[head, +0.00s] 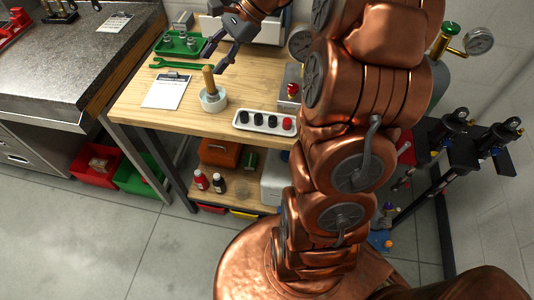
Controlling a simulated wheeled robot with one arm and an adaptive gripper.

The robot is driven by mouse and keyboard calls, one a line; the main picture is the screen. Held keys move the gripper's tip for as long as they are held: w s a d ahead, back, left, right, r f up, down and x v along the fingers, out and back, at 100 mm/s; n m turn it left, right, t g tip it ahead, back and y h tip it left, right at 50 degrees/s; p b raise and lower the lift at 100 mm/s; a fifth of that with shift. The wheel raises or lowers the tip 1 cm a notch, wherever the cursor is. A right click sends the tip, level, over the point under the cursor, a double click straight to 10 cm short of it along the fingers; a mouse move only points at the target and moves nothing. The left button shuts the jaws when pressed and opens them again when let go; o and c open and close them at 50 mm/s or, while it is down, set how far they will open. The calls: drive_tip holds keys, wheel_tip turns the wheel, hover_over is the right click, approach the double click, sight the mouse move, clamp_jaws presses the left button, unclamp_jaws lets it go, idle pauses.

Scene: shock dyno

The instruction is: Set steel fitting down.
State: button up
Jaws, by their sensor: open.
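My gripper (214,64) is at the top middle of the head view, its dark fingers spread and pointing down-left over the wooden bench. No object shows between the fingers. Several small grey metal pieces sit in a green tray (162,52) at the back left of the bench, left of my gripper. They look like steel fittings, but are too small to tell apart. A white pot (213,105) with an upright wooden handle (208,78) stands just below the fingertips in the picture; I cannot tell whether they touch.
On the wooden bench (135,106) lie a green wrench (178,66), a clipboard (166,91) and a white strip with black and red knobs (264,123). A dark-topped counter (60,70) is at left. Red (96,165) and green bins stand on the floor. Bare wood shows around the pot.

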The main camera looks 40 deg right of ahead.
drive_tip(key=s+a+f+n+g+h, duration=0.25)
drive_tip(key=s+a+n, duration=0.65)
drive_tip(key=s, duration=0.5)
drive_tip(key=s+f+n+g+h, duration=0.1)
drive_tip(key=s+n, duration=0.3)
drive_tip(key=s, duration=0.4)
drive_tip(key=s+d+f+n+g+h, duration=0.1)
drive_tip(key=s+f+n+h, duration=0.2)
drive_tip(key=s, duration=0.5)
drive_tip(key=shift+n+h, duration=0.4)
drive_tip(key=shift+h, duration=0.45)
drive_tip(key=shift+s+d, duration=0.1)
drive_tip(key=shift+c, duration=0.4)
